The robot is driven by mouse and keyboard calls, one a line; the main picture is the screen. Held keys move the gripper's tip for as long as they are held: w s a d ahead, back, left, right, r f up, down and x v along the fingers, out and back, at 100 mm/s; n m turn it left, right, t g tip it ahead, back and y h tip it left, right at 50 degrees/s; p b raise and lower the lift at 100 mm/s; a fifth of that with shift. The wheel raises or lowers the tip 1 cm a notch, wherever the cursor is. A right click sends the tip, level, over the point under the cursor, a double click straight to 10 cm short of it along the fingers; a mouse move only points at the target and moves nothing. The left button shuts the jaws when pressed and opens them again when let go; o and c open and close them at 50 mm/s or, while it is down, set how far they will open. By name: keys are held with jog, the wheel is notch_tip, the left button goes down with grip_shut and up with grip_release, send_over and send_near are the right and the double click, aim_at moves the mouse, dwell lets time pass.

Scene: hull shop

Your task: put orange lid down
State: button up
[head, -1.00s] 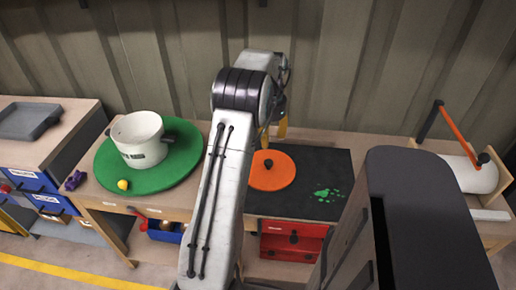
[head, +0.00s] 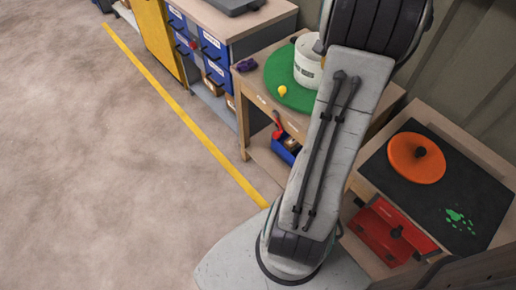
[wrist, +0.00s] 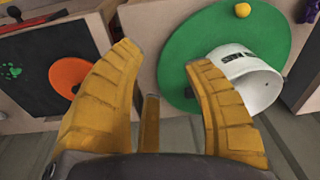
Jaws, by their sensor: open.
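The orange lid (head: 416,157), round with a dark knob, lies flat on the black mat (head: 388,180) on the bench right of my arm. It also shows in the wrist view (wrist: 70,76), left of my gripper and partly behind the left finger. My gripper (wrist: 165,75) has yellow ribbed fingers spread apart with nothing between them. It is apart from the lid. My gripper is out of sight in the head view.
A white pot (head: 308,66) stands on a round green mat (head: 288,92), with a yellow ball (head: 282,90) near the edge. A red box (head: 385,236) sits below the black mat. Blue drawers (head: 214,46) stand at the back. The floor on the left is clear.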

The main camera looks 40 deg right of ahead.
jog(key=w+a+r+n, duration=0.2)
jog(key=w+a+n, duration=0.15)
jog(key=a, duration=0.75)
jog(key=s+a+f+n, duration=0.1)
jog(key=s+a+n, duration=0.1)
jog(key=a+n, duration=0.2)
jog(key=s+a+f+n+t, duration=0.1)
jog(key=s+a+n, duration=0.2)
jog(key=a, duration=0.7)
jog(key=s+a+f+n+t+y, duration=0.1)
jog(key=s+a+n, duration=0.2)
jog(key=a+n, duration=0.2)
jog(key=shift+a, duration=1.2)
jog(key=shift+s+r, duration=0.1)
jog(key=shift+r, duration=0.05)
jog(key=w+p+v, duration=0.2)
jog(key=p+v, duration=0.6)
jog(key=shift+s+d+r+t, duration=0.2)
jog(key=shift+r+t, duration=0.2)
jog(key=shift+r, duration=0.2)
